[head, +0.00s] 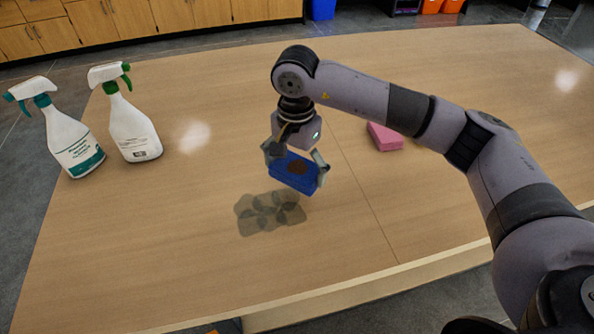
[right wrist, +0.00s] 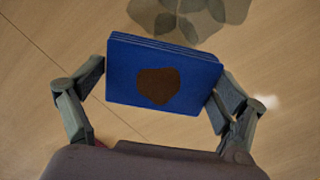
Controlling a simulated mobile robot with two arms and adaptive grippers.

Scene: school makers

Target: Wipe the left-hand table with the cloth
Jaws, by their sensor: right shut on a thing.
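A blue folded cloth (head: 288,169) with a brown patch is held by my right gripper (head: 297,172) above the wooden table (head: 330,230). In the right wrist view the cloth (right wrist: 190,72) sits between the two fingers of my right gripper (right wrist: 163,95), which are shut on its sides. A dark grey-green blotch (head: 270,213) marks the table just in front of the cloth. It also shows at the top of the right wrist view (right wrist: 190,15). My left gripper is not in view.
Two white spray bottles, one with a teal trigger (head: 75,140) and one with a green trigger (head: 130,125), stand at the table's left. A pink block (head: 384,136) lies right of my gripper, partly behind my arm. A seam crosses the table.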

